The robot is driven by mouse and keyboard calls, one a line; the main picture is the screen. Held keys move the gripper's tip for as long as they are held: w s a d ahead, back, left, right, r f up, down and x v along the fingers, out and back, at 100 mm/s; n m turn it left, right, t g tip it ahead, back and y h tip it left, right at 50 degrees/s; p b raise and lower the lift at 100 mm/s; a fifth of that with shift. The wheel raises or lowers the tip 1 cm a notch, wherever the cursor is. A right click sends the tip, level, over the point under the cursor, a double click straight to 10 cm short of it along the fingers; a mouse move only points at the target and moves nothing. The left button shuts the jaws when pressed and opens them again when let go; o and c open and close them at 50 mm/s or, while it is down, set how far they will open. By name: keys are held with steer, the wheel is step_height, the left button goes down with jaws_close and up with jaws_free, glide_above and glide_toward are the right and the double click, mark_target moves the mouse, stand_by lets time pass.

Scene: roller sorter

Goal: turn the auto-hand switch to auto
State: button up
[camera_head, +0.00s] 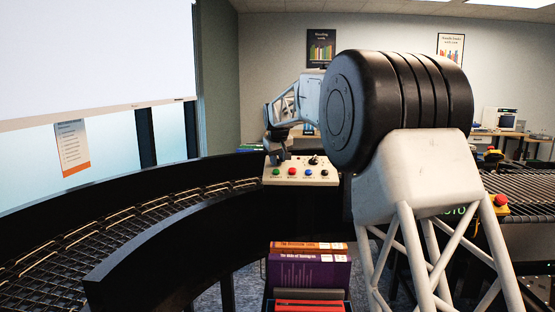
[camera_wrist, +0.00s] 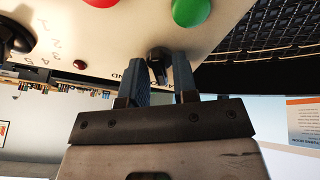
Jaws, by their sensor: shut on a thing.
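The control panel (camera_head: 318,178) is a cream box ahead of me, left of my arm's big black joint. The auto-hand switch (camera_wrist: 157,66) is a small black knob on the panel, seen in the wrist view. Letters ending in "ND" are printed to its left; the label to its right is mostly covered. My gripper (camera_wrist: 160,72) has one dark finger on each side of the knob and is shut on it. In the head view my gripper (camera_head: 276,156) is at the panel's left end, hiding the switch. Which way the knob points is unclear.
A green button (camera_wrist: 192,10), a red button (camera_wrist: 102,2), a small red lamp (camera_wrist: 80,65) and a black numbered dial (camera_wrist: 14,38) are close by on the panel. A curved roller conveyor (camera_head: 150,220) runs left. A book crate (camera_head: 308,294) stands in front.

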steer(key=o, duration=0.7)
steer(key=shift+c, duration=0.2)
steer(key=shift+r, duration=0.1)
steer(key=v, duration=0.7)
steer(key=shift+s+r, duration=0.2)
steer(key=shift+r, duration=0.1)
